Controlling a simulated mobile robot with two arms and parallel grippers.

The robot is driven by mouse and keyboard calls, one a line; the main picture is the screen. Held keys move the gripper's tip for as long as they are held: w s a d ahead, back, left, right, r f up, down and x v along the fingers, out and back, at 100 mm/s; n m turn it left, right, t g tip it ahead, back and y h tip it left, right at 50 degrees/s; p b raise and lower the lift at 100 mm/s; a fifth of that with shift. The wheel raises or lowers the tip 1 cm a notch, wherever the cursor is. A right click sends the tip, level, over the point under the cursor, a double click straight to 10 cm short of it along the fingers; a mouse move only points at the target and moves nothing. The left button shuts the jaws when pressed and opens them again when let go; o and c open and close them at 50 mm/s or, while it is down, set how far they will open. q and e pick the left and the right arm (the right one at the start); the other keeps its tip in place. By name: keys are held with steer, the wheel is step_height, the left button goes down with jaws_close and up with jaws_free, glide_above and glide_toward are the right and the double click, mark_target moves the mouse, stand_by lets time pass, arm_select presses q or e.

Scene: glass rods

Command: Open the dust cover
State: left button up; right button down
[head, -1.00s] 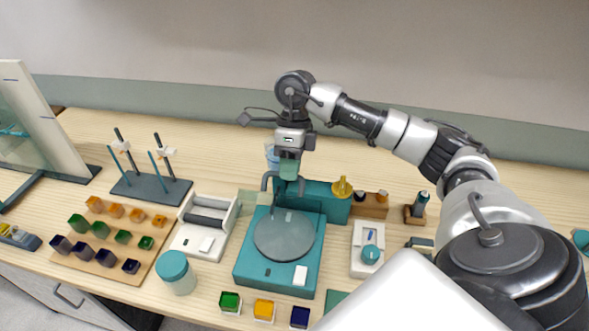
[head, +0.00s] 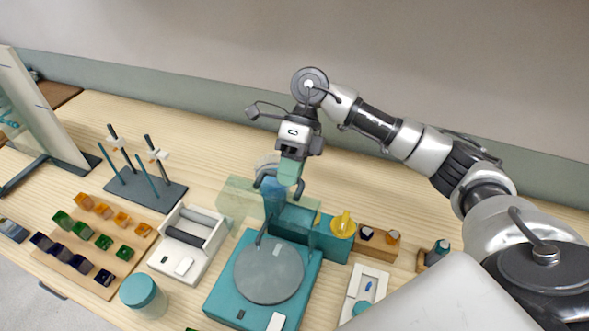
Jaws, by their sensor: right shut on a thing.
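A teal turntable-like device (head: 219,290) with a round grey disc (head: 269,272) stands on the table at the middle front. Its clear dust cover (head: 318,236) is hard to see. It appears raised and tilted at the back of the device, with the disc uncovered in front. My right gripper (head: 279,195) points down at the device's back edge, shut on what looks like the cover's edge. The exact grip is hidden by see-through surfaces. My left gripper is not in view.
A white tray with grey rollers (head: 211,250) and a teal-lidded jar (head: 140,291) stand left of the device. A rod stand (head: 143,192) is behind left. A yellow knob (head: 343,225) and wooden block (head: 377,243) sit close on the right.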

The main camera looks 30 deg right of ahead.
steer(key=shift+s+f, duration=0.2)
steer(key=shift+f, duration=0.3)
steer(key=c, duration=1.2)
jaws_free()
steer(key=shift+w, duration=0.1)
steer(key=shift+c, duration=0.2)
steer(key=shift+o, duration=0.6)
steer(key=shift+r, duration=0.15)
steer(key=shift+w+r, duration=0.1)
steer(key=shift+d, duration=0.1)
